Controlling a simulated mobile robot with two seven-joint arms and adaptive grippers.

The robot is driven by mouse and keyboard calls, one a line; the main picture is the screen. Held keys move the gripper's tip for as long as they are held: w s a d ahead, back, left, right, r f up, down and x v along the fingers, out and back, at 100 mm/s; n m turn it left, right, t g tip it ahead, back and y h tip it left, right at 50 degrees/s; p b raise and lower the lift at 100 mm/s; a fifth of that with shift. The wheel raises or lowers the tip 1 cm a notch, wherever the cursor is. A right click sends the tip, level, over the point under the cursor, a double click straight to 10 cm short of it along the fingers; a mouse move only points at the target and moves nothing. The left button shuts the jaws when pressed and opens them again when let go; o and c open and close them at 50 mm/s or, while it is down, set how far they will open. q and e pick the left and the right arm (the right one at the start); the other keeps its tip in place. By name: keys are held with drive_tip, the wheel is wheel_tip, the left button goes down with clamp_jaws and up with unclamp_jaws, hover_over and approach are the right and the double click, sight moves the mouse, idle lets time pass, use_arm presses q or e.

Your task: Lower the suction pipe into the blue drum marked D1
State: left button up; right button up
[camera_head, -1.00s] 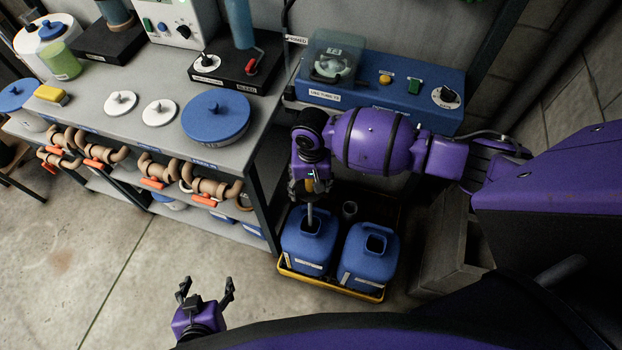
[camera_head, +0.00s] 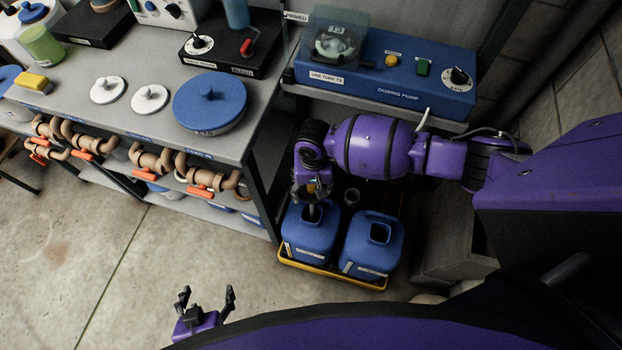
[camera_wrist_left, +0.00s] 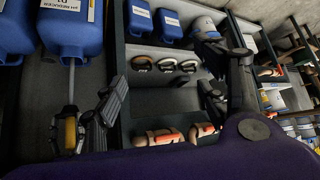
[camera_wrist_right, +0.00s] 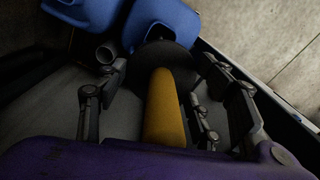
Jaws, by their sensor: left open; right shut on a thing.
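The drum marked D1 (camera_wrist_left: 68,30) shows its label in the left wrist view, which looks upside down. In the head view it appears to be the left blue drum (camera_head: 312,238) in the yellow-rimmed tray. The suction pipe (camera_wrist_left: 72,88) stands roughly upright, its thin grey lower part entering the drum's neck; the end inside is hidden. My right gripper (camera_head: 313,195) is shut on the pipe's yellow handle (camera_wrist_right: 165,108), just above the drum mouth. My left gripper (camera_head: 206,298) is open and empty, away from the drums at the lower left.
A second blue drum (camera_head: 373,246) stands to the right in the tray (camera_head: 331,277). A grey tube holder (camera_head: 351,197) stands behind them. The dosing pump (camera_head: 390,75) and bench (camera_head: 125,73) lie beyond. The floor (camera_head: 170,250) is clear left of the tray.

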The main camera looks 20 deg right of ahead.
sight(312, 210)
wheel_tip(312, 210, down, 3)
drive_tip(key=shift+s+r+b, duration=0.1)
drive_tip(key=shift+r+b, duration=0.05)
drive_tip(key=shift+b, duration=0.5)
drive_tip(key=shift+f+b, duration=0.6)
drive_tip(key=shift+f, duration=0.55)
drive_tip(key=shift+f+b, duration=2.6)
drive_tip(key=shift+f, duration=3.75)
use_arm(q)
wheel_tip(312, 210, down, 8)
drive_tip(key=s, duration=0.2)
drive_tip(key=shift+s+a+f+g, duration=0.25)
drive_tip(key=shift+s+a+g, duration=0.15)
use_arm(e)
drive_tip(key=shift+f, duration=0.15)
use_arm(q)
drive_tip(key=shift+s+f, duration=0.1)
drive_tip(key=shift+f, duration=0.05)
use_arm(e)
drive_tip(key=shift+f, duration=0.1)
